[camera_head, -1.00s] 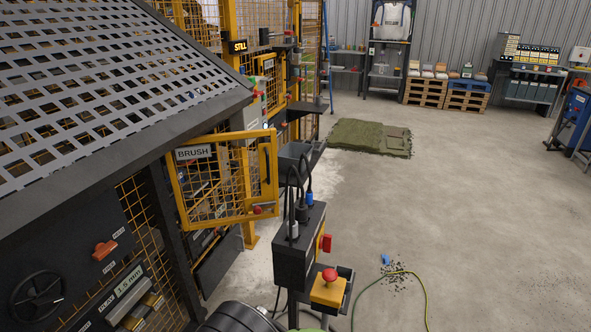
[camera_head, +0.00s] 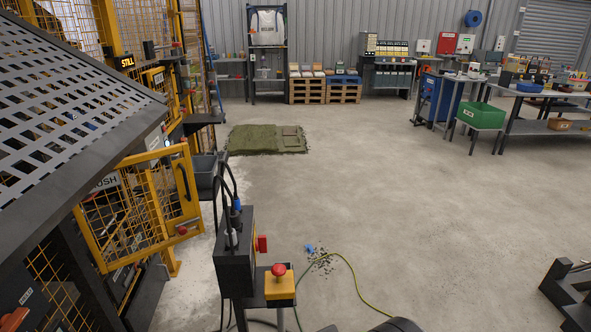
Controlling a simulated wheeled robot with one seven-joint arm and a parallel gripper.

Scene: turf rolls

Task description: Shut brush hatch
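The brush hatch (camera_head: 187,192) is a yellow-framed mesh door on the machine at the left. It stands swung open, out from the machine side. Its label is partly covered by the perforated sheet's dark edge, so only the end of the word shows. A dark handle (camera_head: 182,182) and a small red knob (camera_head: 183,230) are on its free side. The opening behind it is partly seen through the mesh. My gripper is not in view; a dark rounded part at the bottom edge may be mine, but I cannot tell.
A post with a dark control box (camera_head: 236,262) and a yellow box with a red button (camera_head: 279,283) stands right of the hatch. A hose (camera_head: 350,275) and dark crumbs (camera_head: 321,259) lie on the floor. Green turf (camera_head: 255,140) lies farther back. The middle floor is clear.

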